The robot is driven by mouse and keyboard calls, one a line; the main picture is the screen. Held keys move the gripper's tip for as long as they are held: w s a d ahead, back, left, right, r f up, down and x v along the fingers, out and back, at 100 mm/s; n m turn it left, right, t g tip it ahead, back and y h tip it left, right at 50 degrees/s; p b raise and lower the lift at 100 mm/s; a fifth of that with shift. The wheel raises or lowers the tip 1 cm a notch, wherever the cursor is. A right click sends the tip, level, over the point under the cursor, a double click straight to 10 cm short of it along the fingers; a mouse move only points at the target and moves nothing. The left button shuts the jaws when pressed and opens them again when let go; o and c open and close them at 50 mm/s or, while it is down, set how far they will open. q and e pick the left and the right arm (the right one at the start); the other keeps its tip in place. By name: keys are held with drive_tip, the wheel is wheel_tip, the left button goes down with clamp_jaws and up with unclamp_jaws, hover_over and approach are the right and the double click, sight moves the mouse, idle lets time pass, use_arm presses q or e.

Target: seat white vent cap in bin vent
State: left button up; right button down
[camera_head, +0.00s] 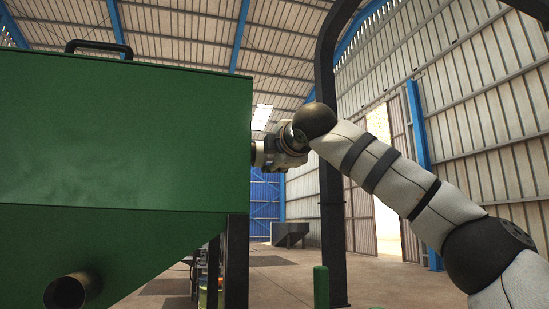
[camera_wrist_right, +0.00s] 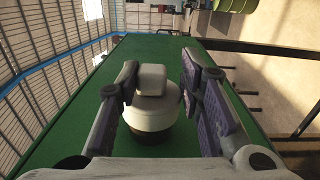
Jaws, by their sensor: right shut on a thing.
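The green bin (camera_head: 125,130) fills the left of the head view. Its green side (camera_wrist_right: 75,120) also fills the middle of the right wrist view. The white vent cap (camera_wrist_right: 152,85) is in the wrist view, with a narrow knob above a wider round body and a darker band at its base. My right gripper (camera_wrist_right: 158,74) is shut on the cap's knob, one finger on each side. The cap's base is against or just above the green surface; I cannot tell which. The vent opening is hidden. In the head view the bin's edge hides the fingers and cap. My left gripper is out of view.
A dark handle (camera_head: 98,47) stands on the bin's top, and a pipe stub (camera_head: 68,290) sticks out below. A black post (camera_head: 333,220) stands behind my right arm. A green bollard (camera_head: 321,287) is on the floor. Open floor lies to the bin's right.

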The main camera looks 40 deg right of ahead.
drive_tip(key=c, duration=1)
unclamp_jaws()
drive_tip(key=shift+c, duration=0.2)
drive_tip(key=shift+s, duration=0.1)
drive_tip(key=v, duration=1.2)
drive_tip(key=shift+f, duration=0.1)
